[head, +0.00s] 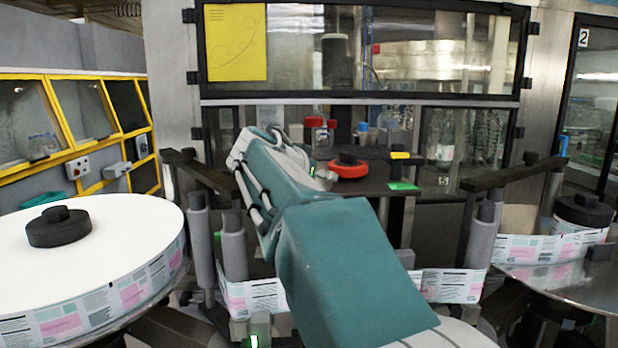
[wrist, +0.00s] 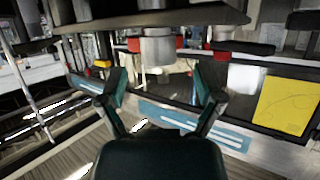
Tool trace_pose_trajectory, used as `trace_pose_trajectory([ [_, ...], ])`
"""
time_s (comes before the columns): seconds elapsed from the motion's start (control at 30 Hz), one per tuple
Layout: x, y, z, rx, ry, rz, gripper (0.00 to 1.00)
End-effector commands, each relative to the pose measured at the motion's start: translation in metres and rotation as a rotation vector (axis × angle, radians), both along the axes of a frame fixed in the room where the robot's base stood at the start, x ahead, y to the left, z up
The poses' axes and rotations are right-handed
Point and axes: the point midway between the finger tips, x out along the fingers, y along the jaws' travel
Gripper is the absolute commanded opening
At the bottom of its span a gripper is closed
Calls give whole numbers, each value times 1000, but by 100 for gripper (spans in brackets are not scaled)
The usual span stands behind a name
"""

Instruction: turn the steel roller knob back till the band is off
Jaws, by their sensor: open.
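In the wrist view my gripper (wrist: 160,87) is open and empty, its two fingers spread apart. A pale steel-grey cylinder (wrist: 158,47), which looks like the roller knob, shows beyond and between the fingertips, under a dark plate in the picture. It is apart from the fingers. In the head view my teal arm covers the middle, and I cannot make out the fingers or the steel knob there. The printed label band (head: 453,285) runs behind my arm, past grey rollers at the left (head: 233,250) and right (head: 475,235).
A large white label reel (head: 120,225) with a black hub stands at the left. A smaller reel (head: 583,212) sits on a steel disc at the right. A red part (head: 348,171) with a black knob is on the dark plate. A glazed cabinet with a yellow sheet (head: 236,42) stands behind.

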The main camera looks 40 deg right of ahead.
Motion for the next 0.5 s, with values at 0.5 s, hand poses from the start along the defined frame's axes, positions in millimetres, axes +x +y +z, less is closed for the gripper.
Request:
trace_pose_trajectory([
  [0.5,9,-32,-14,0,0,1,85],
])
